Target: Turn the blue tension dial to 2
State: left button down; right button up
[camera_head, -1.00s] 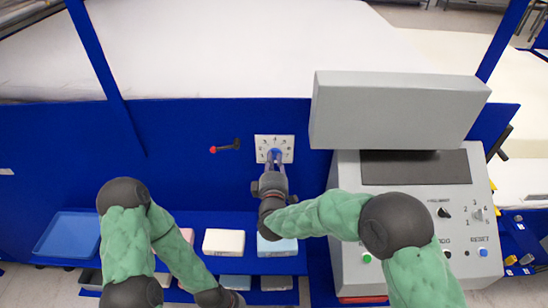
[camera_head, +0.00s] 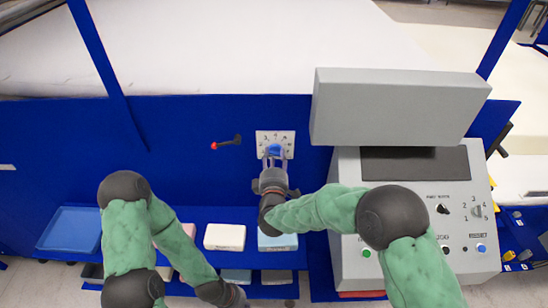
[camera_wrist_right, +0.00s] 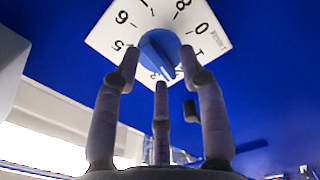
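The blue tension dial (camera_head: 274,150) sits on a white numbered plate (camera_head: 289,137) on the blue front panel. In the right wrist view the dial (camera_wrist_right: 158,48) has a white pointer mark directed down and slightly right. The fingers hide some numbers, so I cannot tell its exact setting. My right gripper (camera_head: 274,160) is just below and in front of the dial. In the wrist view its fingers (camera_wrist_right: 160,68) are spread, with the dial beyond and between their tips, and nothing is held. My left gripper (camera_head: 238,297) is mostly cut off at the bottom edge.
A red-tipped lever (camera_head: 226,142) sticks out left of the dial plate. A grey control console (camera_head: 350,215) with knobs and a grey box (camera_head: 398,108) stand to the right. Foam blocks (camera_head: 225,236) and a blue tray (camera_head: 70,229) lie on the shelf below.

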jog(key=s, duration=1.2)
dwell(0.6)
